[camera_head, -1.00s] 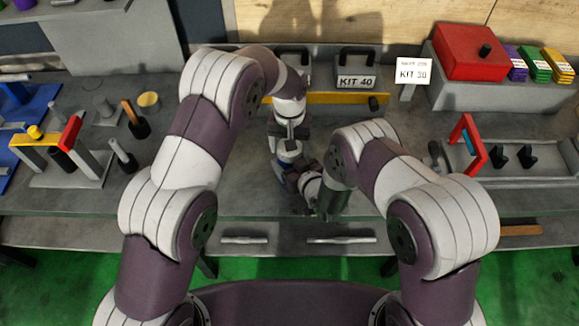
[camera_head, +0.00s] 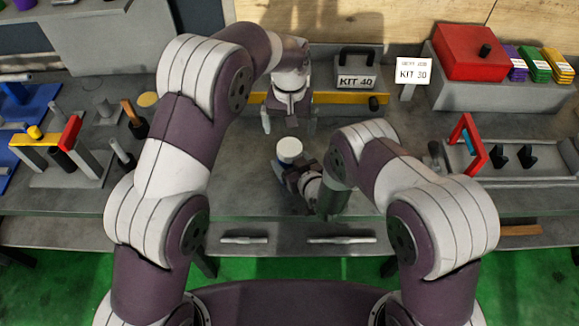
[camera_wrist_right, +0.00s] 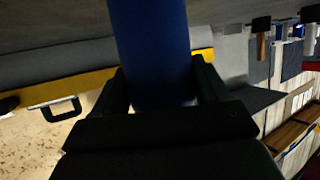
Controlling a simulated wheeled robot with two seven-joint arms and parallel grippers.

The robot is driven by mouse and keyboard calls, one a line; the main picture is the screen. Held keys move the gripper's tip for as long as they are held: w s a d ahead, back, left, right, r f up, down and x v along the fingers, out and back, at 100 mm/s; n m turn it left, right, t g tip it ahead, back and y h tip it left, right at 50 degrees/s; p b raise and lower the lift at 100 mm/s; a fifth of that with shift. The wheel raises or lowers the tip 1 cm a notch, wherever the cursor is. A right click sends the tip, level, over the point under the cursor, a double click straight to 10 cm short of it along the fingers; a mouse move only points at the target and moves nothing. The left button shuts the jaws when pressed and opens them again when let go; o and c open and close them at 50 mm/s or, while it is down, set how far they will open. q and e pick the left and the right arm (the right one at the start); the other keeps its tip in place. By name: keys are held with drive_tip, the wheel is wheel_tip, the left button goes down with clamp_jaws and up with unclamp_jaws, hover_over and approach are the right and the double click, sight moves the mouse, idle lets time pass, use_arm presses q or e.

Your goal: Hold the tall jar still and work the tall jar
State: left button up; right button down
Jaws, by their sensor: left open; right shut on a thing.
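The tall jar shows its round white top (camera_head: 289,150) at the middle of the bench in the head view. Its blue body (camera_wrist_right: 150,45) fills the space between the fingers in the right wrist view. My right gripper (camera_head: 292,170) is shut on the jar's body from the near right side. It also shows in the right wrist view (camera_wrist_right: 160,95), with a dark finger on each side. The jar looks upright. My left gripper (camera_head: 289,122) is open and empty, behind the jar and apart from it, its fingers spread and pointing down.
A yellow strip (camera_head: 335,98) runs behind, before the KIT 40 box (camera_head: 356,80). A red box (camera_head: 470,52) stands at the back right. A red frame (camera_head: 468,145) is on a grey tray at right; a rack with a yellow bar (camera_head: 48,142) is at left. Bench around the jar is clear.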

unclamp_jaws()
use_arm(q)
drive_tip(key=shift+f+b, duration=0.3)
drive_tip(key=shift+b, duration=0.05)
use_arm(e)
drive_tip(key=v, duration=1.2)
drive_tip(key=shift+s+d, duration=0.25)
drive_tip(key=shift+r, duration=0.1)
